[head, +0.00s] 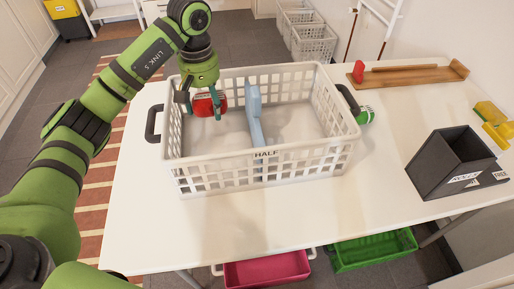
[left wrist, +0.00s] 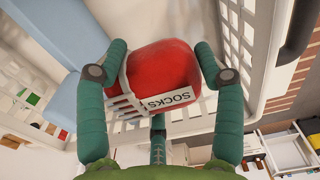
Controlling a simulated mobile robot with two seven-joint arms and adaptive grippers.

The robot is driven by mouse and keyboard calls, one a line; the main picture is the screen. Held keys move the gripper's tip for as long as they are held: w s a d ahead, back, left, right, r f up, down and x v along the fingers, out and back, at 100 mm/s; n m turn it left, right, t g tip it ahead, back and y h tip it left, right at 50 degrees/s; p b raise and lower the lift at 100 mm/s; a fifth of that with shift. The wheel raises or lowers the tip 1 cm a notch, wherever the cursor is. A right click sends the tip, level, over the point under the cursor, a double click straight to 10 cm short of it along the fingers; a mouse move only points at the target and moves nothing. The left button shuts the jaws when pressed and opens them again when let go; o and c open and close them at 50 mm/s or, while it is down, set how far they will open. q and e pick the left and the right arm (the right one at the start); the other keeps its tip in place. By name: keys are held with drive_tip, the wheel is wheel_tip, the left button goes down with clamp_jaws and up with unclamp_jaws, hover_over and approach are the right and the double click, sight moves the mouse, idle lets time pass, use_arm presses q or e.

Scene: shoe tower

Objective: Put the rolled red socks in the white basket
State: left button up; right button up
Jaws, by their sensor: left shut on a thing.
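The rolled red socks (head: 204,105) are in my left gripper (head: 206,102), at the left side of the white basket (head: 215,167). In the left wrist view, the fingers of the gripper (left wrist: 154,72) are shut around the red socks (left wrist: 165,58), which carry a band marked SOCKS. The socks are over the left compartment of the basket, within its outline; whether they touch its floor I cannot tell. A light blue divider (head: 254,112) splits the basket in two. The front rim is marked HALF. My right gripper is not seen.
The basket stands on a white table (head: 385,210). To the right are a dark grey open box (head: 440,170), a wooden board (head: 405,76) and yellow objects (head: 492,118). The front of the table is clear.

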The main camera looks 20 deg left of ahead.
use_arm(q)
wheel_tip(320, 180, down, 4)
drive_tip(key=shift+r+b, duration=0.15)
drive_tip(key=shift+b, duration=0.55)
hover_over(216, 148)
wheel_tip(216, 148, down, 6)
drive_tip(key=shift+s+r+p, duration=0.1)
drive_tip(key=shift+p, duration=0.3)
drive_tip(key=shift+f, duration=0.7)
wheel_tip(216, 148, down, 2)
drive_tip(key=shift+f, duration=0.1)
drive_tip(key=shift+a+f, duration=0.1)
drive_tip(key=shift+f, duration=0.35)
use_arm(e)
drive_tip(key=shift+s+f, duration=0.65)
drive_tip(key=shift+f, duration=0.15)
use_arm(q)
drive_tip(key=shift+f, duration=0.2)
drive_tip(key=o, duration=1.1)
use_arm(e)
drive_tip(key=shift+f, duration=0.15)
